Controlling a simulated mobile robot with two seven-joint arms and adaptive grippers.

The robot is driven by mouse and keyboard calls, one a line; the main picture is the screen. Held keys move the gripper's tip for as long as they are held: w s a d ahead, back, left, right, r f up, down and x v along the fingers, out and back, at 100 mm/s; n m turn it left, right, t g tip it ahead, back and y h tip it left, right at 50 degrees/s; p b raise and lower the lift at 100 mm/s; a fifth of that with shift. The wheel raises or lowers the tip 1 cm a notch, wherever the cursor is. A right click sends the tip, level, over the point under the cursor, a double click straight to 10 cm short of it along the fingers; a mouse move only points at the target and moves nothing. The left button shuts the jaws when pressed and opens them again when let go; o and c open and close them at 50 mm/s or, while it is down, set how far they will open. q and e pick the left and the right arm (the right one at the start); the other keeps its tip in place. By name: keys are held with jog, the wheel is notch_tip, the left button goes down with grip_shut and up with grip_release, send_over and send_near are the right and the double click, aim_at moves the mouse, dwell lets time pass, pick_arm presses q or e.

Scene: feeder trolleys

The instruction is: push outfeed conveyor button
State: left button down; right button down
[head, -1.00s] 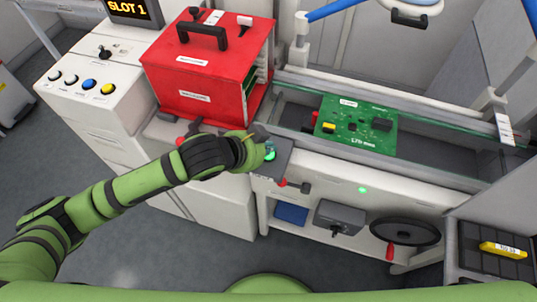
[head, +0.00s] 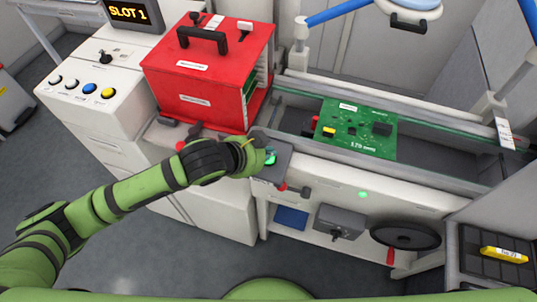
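A green button (head: 270,159) glows on a small grey control box (head: 275,174) at the near left end of the conveyor (head: 430,160). My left gripper (head: 263,155) is right over this box, its tip at the button. I cannot tell whether it touches the button. The wrist hides part of the box, and the fingers are too small and covered to show whether they are open or shut. My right gripper is not in view. A green circuit board (head: 360,130) lies on the conveyor.
A red magazine box (head: 195,85) with a black handle stands left of the conveyor, close behind my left forearm. A white cabinet (head: 95,110) carries several coloured buttons. Below the conveyor are a black handwheel (head: 405,236) and a grey box (head: 340,221).

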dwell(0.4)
pick_arm(q)
jog(key=shift+f, duration=0.45)
jog(key=shift+r+p, duration=0.45)
jog(key=shift+p, duration=0.35)
notch_tip(320, 180, up, 6)
jog(key=p, duration=0.7)
jog(key=shift+r, duration=0.1)
